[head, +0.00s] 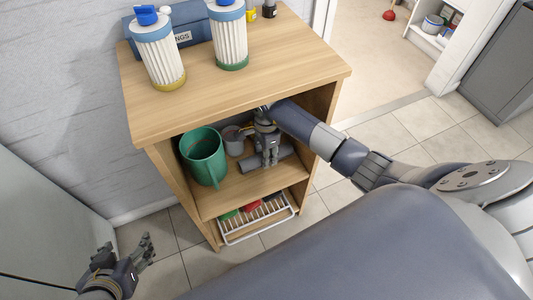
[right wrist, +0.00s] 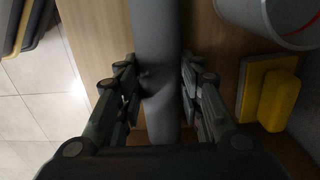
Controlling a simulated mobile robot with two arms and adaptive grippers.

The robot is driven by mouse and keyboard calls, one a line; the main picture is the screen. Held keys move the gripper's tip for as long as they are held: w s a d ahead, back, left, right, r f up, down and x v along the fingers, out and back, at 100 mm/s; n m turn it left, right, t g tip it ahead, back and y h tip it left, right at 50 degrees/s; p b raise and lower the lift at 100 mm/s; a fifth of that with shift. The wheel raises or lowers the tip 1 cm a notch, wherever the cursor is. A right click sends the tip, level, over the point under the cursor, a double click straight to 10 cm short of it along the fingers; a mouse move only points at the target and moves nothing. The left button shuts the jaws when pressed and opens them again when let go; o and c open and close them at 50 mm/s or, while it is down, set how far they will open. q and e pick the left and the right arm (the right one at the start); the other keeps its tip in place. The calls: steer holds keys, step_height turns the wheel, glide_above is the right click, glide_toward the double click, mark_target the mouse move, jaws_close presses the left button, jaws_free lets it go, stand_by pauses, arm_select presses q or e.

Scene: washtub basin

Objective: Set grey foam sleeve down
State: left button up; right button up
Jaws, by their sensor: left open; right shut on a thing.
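The grey foam sleeve (head: 229,167) lies level, left to right, low over the middle shelf of the wooden cabinet. It also shows in the right wrist view (right wrist: 153,35) as a long grey tube between the fingers. My right gripper (head: 269,160) reaches into the cabinet from the right and is shut on the sleeve near its middle. I cannot tell whether the sleeve touches the shelf (head: 228,191). My left gripper (head: 143,251) is open and empty at the lower left, away from the cabinet.
A green watering can (head: 204,155) stands left of the sleeve, and a grey pot (head: 233,140) behind it. A yellow sponge (right wrist: 279,99) lies beside the sleeve. A white wire rack (head: 257,225) is below. Two filter cartridges (head: 158,55) (head: 229,38) stand on the cabinet top.

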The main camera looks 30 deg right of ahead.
arm_select(q)
steer(key=shift+w, duration=0.15)
arm_select(e)
steer(key=shift+f, duration=0.1)
arm_select(q)
steer(key=shift+w+d+r+t, duration=0.1)
steer(key=shift+w+r+t, duration=0.1)
steer(key=shift+w+t, duration=0.1)
arm_select(e)
steer(key=o, duration=0.9)
steer(key=shift+o, duration=0.2)
